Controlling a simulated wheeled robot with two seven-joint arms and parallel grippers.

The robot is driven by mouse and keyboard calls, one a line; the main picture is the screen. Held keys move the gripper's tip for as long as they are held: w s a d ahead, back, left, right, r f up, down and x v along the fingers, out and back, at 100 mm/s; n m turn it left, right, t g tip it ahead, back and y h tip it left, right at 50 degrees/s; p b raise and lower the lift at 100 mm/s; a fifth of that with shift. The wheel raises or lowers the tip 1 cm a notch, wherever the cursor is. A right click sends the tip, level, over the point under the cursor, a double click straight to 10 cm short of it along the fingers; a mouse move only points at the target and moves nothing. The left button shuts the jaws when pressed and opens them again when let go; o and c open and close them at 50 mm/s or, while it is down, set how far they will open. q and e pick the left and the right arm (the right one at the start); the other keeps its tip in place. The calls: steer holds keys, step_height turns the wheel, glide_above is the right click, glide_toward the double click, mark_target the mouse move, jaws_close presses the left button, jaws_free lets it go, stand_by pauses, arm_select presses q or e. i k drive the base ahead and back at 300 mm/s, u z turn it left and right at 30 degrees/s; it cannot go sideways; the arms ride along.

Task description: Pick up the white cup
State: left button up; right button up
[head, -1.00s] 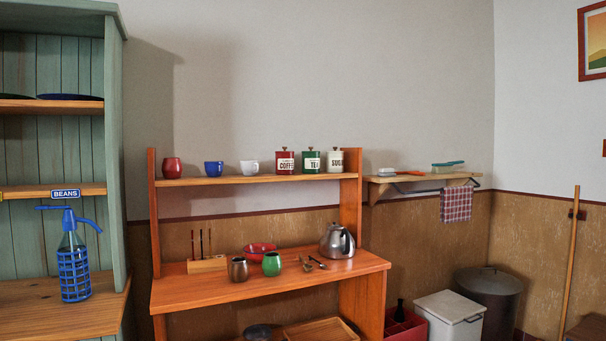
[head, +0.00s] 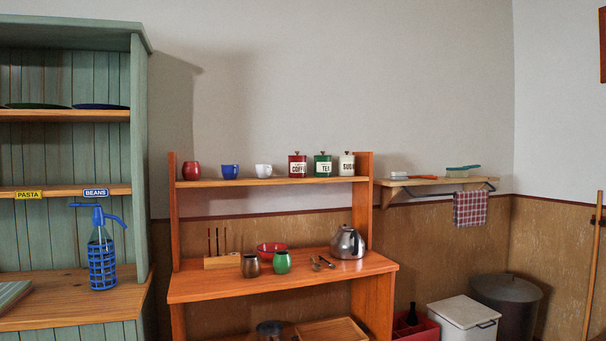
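The white cup (head: 263,171) stands upright on the upper shelf (head: 225,183) of the orange wooden desk. A blue cup (head: 230,171) is to its left and a red canister marked COFFEE (head: 297,166) is to its right, both apart from it. A red rounded cup (head: 192,171) stands at the shelf's left end. Neither of my grippers shows in the head view.
The desk top (head: 215,288) holds a steel kettle (head: 347,243), a green mug (head: 282,262), a brown mug (head: 250,266) and a red bowl (head: 271,251). A green cupboard (head: 142,160) with a blue siphon bottle (head: 102,255) stands left. A white bin (head: 463,319) stands right.

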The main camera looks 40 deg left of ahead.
mark_target(263, 170)
steer(key=u, duration=0.3)
steer(key=i, duration=1.15)
steer(key=u, duration=0.8)
